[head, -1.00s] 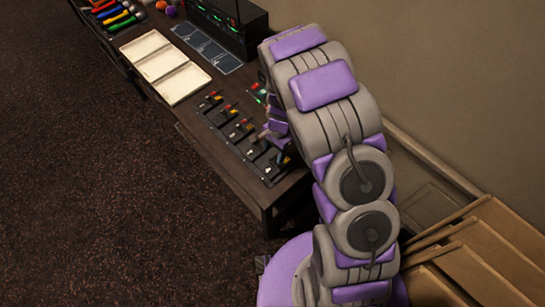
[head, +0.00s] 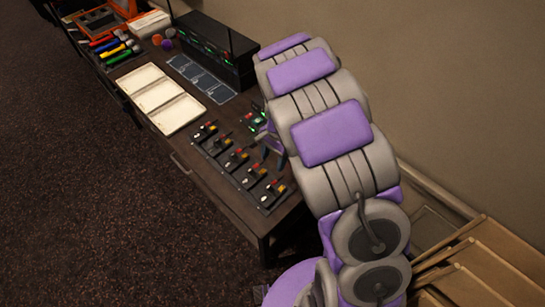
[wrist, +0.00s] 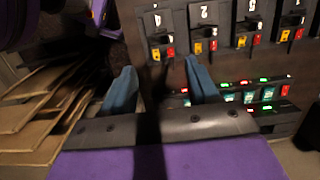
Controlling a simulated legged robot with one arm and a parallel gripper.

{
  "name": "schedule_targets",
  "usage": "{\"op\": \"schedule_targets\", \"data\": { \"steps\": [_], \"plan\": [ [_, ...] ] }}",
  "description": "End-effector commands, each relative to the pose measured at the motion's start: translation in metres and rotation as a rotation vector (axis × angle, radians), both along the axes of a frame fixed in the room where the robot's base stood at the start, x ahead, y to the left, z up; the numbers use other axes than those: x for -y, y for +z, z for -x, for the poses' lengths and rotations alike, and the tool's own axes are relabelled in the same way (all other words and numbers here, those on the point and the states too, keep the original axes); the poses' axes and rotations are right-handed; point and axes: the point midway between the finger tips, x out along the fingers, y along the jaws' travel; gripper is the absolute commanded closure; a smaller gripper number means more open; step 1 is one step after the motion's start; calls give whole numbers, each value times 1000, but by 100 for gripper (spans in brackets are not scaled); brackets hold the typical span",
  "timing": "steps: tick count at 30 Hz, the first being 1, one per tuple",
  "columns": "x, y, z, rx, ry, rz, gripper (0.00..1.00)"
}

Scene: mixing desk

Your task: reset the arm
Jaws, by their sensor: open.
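My gripper (wrist: 160,82) is open in the wrist view, with its two blue fingers apart and nothing visible between them. In the head view the gripper (head: 270,138) is partly hidden by my purple and grey arm, at the right side of the desk by the row of switch modules (head: 238,165). The wrist view shows several numbered switch modules (wrist: 205,28) with yellow and red parts beyond the fingertips. A panel with lit green and red buttons (wrist: 240,95) lies right of the right finger.
The dark desk (head: 230,190) also holds white trays (head: 160,97), blue-grey pads (head: 200,78), a black rack unit (head: 213,50) and coloured markers (head: 112,47). Wooden boards (head: 480,270) lean at the right by the wall. The carpet (head: 80,190) on the left is clear.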

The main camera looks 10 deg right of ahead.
Motion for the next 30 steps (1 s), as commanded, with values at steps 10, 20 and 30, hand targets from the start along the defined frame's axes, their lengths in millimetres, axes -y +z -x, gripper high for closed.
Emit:
{"op": "schedule_targets", "data": {
  "steps": [10,20,30],
  "plan": [
    [1,3,2,2,7,1,40],
    [22,64,56,16,170,10,40],
    [37,120,144,24,419,2,40]
  ]
}}
